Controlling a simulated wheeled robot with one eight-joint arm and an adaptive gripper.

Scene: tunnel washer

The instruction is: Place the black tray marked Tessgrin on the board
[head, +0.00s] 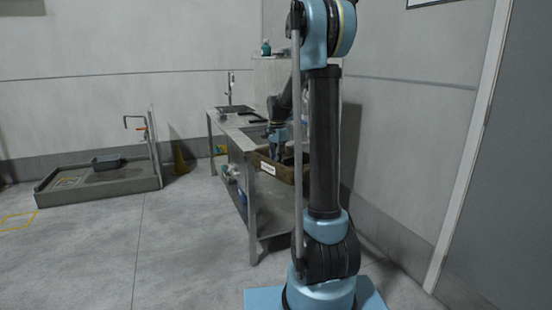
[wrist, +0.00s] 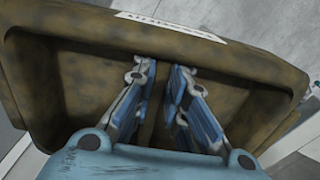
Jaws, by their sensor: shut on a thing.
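A dirty, dark brown tray (head: 272,166) with a white label on its side is at the near end of the steel table. In the wrist view the tray (wrist: 70,75) fills most of the picture, its label (wrist: 170,27) seen edge-on and unreadable, so I cannot tell whether it says Tessgrin. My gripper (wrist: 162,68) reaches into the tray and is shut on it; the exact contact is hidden. My gripper (head: 277,148) is partly behind my arm in the head view. A dark flat piece (head: 258,121) lies on the table; I cannot tell whether it is the board.
The steel table (head: 226,122) has a sink and tap (head: 230,88) at its far end, and items on its lower shelf. A low floor basin (head: 110,187) at left holds a dark tray (head: 107,161). A yellow floor sign (head: 180,158) stands between them.

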